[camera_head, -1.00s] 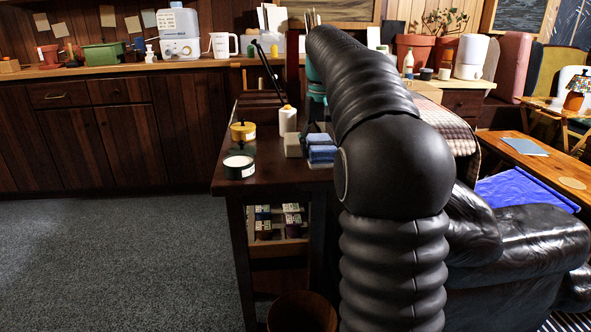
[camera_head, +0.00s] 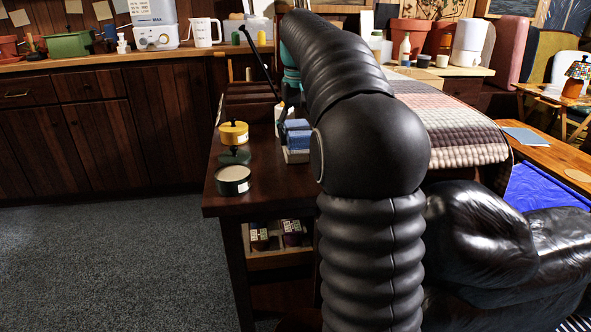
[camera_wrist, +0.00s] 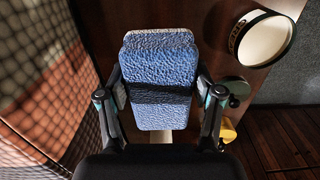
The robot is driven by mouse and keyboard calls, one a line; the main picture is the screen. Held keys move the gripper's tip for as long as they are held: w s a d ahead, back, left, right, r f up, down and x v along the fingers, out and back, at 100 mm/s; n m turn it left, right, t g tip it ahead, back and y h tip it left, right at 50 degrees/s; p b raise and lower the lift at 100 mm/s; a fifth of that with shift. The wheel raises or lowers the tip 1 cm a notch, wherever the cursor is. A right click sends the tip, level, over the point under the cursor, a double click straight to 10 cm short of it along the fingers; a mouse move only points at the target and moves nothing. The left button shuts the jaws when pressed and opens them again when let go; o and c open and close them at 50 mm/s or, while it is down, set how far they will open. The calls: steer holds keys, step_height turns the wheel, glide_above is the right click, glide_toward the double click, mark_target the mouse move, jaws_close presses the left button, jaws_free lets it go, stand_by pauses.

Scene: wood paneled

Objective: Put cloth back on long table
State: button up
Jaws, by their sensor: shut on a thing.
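My gripper (camera_wrist: 163,97) is shut on a blue, rough-textured folded cloth (camera_wrist: 160,68), with one finger on each side of it. A paler grey-white layer shows at its far edge. In the head view the blue cloth (camera_head: 297,133) is just left of my arm, above a pale block, at the dark wooden table (camera_head: 228,203). I cannot tell whether it is resting or lifted. My arm hides most of the gripper in the head view. I cannot tell which surface is the long table.
A checked quilt (camera_head: 450,125) lies to the right. A black leather seat (camera_head: 500,240) is at front right. Grey carpet (camera_head: 120,260) lies open at left.

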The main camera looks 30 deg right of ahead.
glide_above(301, 182)
step_height(301, 182, down, 6)
steer(key=shift+d+r+b, duration=0.15)
steer(key=shift+r+b, duration=0.1)
steer(key=shift+b, duration=0.15)
steer(key=shift+f, duration=1.75)
steer(key=shift+f+b, duration=0.15)
steer(key=shift+b, duration=0.2)
steer(key=o, duration=1.1)
